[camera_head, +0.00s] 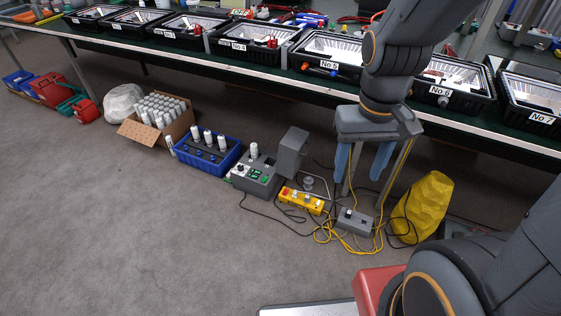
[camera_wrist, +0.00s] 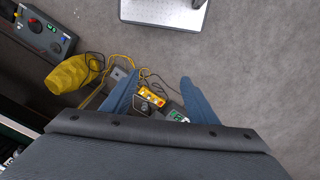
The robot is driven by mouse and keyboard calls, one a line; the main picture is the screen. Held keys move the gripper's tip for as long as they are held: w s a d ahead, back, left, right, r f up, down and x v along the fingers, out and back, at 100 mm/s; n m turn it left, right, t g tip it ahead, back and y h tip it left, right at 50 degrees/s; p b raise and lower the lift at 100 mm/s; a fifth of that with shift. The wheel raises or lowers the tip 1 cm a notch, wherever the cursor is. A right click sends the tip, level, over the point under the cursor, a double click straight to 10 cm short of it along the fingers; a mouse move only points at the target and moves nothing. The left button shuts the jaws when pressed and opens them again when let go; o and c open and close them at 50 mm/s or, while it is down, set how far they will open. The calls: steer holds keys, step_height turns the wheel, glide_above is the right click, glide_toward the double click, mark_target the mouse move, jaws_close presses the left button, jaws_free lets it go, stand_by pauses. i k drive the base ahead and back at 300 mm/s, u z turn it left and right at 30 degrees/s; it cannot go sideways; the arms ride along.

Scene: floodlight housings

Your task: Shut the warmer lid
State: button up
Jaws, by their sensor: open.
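The warmer (camera_head: 257,180) is a grey box on the floor with a green panel and a dark knob. A white cylinder (camera_head: 254,150) stands up out of its top. A grey lid (camera_head: 292,150) stands raised at the box's right rear side, so the warmer looks open. My gripper (camera_head: 361,164) has two blue fingers spread apart, pointing down, empty, to the right of the lid and apart from it. In the wrist view my gripper (camera_wrist: 158,92) also shows open; a part of the warmer with a green display (camera_wrist: 176,116) shows near the right finger, mostly hidden.
A yellow button box (camera_head: 301,200), a grey switch box (camera_head: 355,220) and loose cables lie right of the warmer. A yellow bag (camera_head: 420,205) stands farther right. A blue crate (camera_head: 208,158) of bottles is left. The workbench (camera_head: 240,73) edge runs behind.

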mark_target(292, 152)
steer(key=u, duration=0.55)
steer(key=k, duration=1.25)
steer(key=i, duration=0.4)
steer(key=z, duration=0.95)
steer(key=i, duration=1)
